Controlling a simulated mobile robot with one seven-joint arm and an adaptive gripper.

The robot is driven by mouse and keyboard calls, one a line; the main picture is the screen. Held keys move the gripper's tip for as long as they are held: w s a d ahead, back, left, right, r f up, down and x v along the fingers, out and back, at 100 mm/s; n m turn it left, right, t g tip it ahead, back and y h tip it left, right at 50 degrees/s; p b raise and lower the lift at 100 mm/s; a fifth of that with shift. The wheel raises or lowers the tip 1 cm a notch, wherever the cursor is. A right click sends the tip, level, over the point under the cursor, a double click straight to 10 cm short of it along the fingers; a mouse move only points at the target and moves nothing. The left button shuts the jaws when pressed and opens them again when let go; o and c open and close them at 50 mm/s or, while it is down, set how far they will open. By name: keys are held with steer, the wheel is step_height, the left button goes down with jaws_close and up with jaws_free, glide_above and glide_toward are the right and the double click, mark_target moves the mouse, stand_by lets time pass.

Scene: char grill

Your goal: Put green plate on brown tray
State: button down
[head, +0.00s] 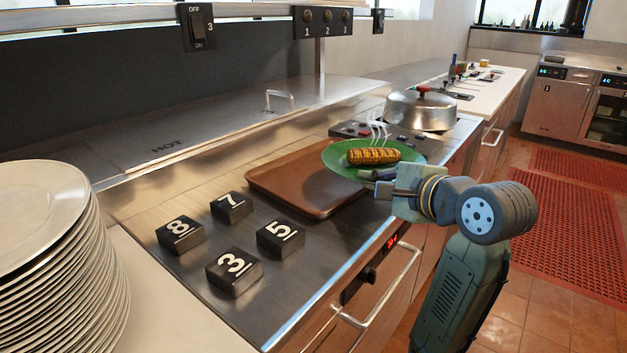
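The green plate (408,153) carries a grilled corn cob (373,156) with steam rising from it. My gripper (380,174) is at the plate's near right edge, and the plate appears raised and roughly level. The fingers are mostly hidden by the plate and the wrist, but they look closed on its rim. The brown tray (290,190) lies flat on the steel counter, to the left of the plate. The plate's left part overlaps the tray's right side in the head view. I cannot tell the exact height of the plate above the tray.
Black number blocks (232,271) sit on the counter in front of the tray. A lidded metal pot (421,110) stands behind the plate. A tall stack of white plates (60,260) is at the left. A counter handle (385,290) juts out below the front edge.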

steer(key=p, duration=0.2)
glide_above(309, 202)
steer(key=shift+d+f, duration=0.2)
steer(key=shift+f, duration=0.25)
steer(key=shift+w+a+f, duration=0.1)
steer(key=shift+a+f, duration=0.1)
steer(key=shift+a, duration=0.05)
steer(key=shift+f, duration=1.6)
steer(key=c, duration=2.3)
jaws_free()
steer(key=shift+f, duration=0.2)
steer(key=shift+o, duration=1.1)
